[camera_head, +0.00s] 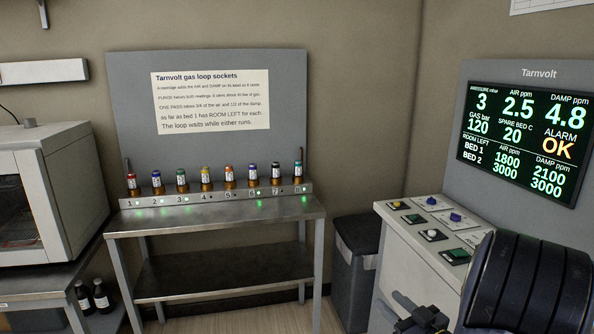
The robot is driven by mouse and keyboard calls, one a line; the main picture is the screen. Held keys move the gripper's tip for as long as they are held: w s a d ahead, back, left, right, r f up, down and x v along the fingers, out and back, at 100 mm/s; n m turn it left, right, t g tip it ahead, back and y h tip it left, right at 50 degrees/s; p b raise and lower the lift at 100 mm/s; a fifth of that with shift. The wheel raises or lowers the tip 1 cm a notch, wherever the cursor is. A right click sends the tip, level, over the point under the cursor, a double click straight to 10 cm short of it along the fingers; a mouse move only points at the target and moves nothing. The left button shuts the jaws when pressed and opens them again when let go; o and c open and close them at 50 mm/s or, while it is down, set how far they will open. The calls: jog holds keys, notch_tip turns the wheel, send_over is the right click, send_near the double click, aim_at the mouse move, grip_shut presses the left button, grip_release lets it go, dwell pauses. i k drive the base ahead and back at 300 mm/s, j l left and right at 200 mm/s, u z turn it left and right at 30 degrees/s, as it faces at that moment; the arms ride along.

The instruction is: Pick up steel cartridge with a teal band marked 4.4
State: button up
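Several small cartridges stand upright in a row in the numbered socket strip (215,195) on the steel table. Their bands differ in colour. The one at socket 3 (181,181) looks green-teal, and the one at socket 7 (275,174) looks dark teal. Their labels are too small to read, so I cannot tell which is marked 4.4 or which is steel. My gripper (421,317) shows dark at the bottom edge, right of the middle, well apart from the cartridges. Its fingers are partly cut off, and I cannot tell whether they are open.
A notice board (210,100) stands behind the strip. Green lights glow by sockets 2, 6 and 8. A white cabinet (45,190) is at the left.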

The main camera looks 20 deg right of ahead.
aim_at(298, 165)
jog(key=i+l+z, duration=0.1)
jog(key=i, duration=1.4)
jog(key=i+l, duration=0.15)
jog(key=i, duration=1.35)
jog(key=l+z, duration=0.05)
